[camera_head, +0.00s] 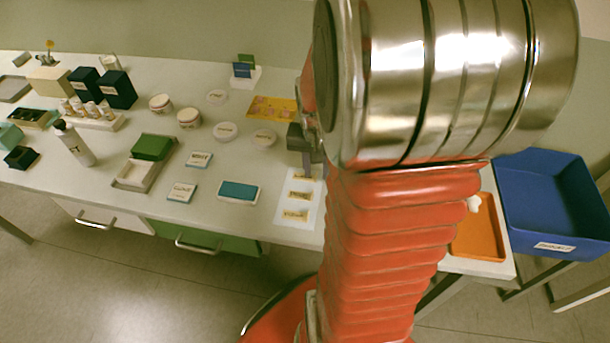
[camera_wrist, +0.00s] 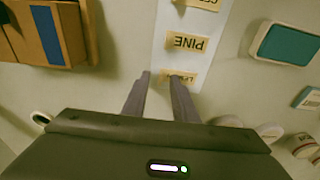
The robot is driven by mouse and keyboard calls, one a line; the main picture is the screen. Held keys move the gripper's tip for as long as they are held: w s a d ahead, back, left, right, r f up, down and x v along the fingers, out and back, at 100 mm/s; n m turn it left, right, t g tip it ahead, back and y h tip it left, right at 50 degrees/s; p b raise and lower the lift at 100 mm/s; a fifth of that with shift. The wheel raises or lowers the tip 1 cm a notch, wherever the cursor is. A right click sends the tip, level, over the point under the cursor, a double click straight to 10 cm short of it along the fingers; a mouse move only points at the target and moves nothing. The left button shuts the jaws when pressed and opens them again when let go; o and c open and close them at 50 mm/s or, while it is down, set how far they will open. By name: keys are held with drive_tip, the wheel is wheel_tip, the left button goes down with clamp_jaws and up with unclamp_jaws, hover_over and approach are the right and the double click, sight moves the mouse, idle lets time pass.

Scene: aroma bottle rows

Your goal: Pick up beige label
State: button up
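Several beige labels lie in a column on a white sheet (camera_head: 287,205). In the head view, the middle label (camera_head: 299,195) and the front label (camera_head: 296,214) show; the back one (camera_head: 305,174) is partly hidden by my arm. In the wrist view, the PINE label (camera_wrist: 187,44) is fully visible, another (camera_wrist: 200,3) is cut by the top edge, and the nearest label (camera_wrist: 180,76), its text starting with L, is partly covered by a finger. My gripper (camera_wrist: 161,77) is open and empty, its fingertips beside this nearest label. Contact cannot be told.
A teal pad (camera_head: 238,191) lies left of the sheet, with small cards (camera_head: 181,192) beyond it. Round white discs (camera_head: 225,131) and a yellow sheet (camera_head: 272,108) lie behind. A blue bin (camera_head: 555,200) stands right.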

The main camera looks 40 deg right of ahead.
drive_tip(key=shift+f, duration=0.4)
clamp_jaws()
idle(0.4)
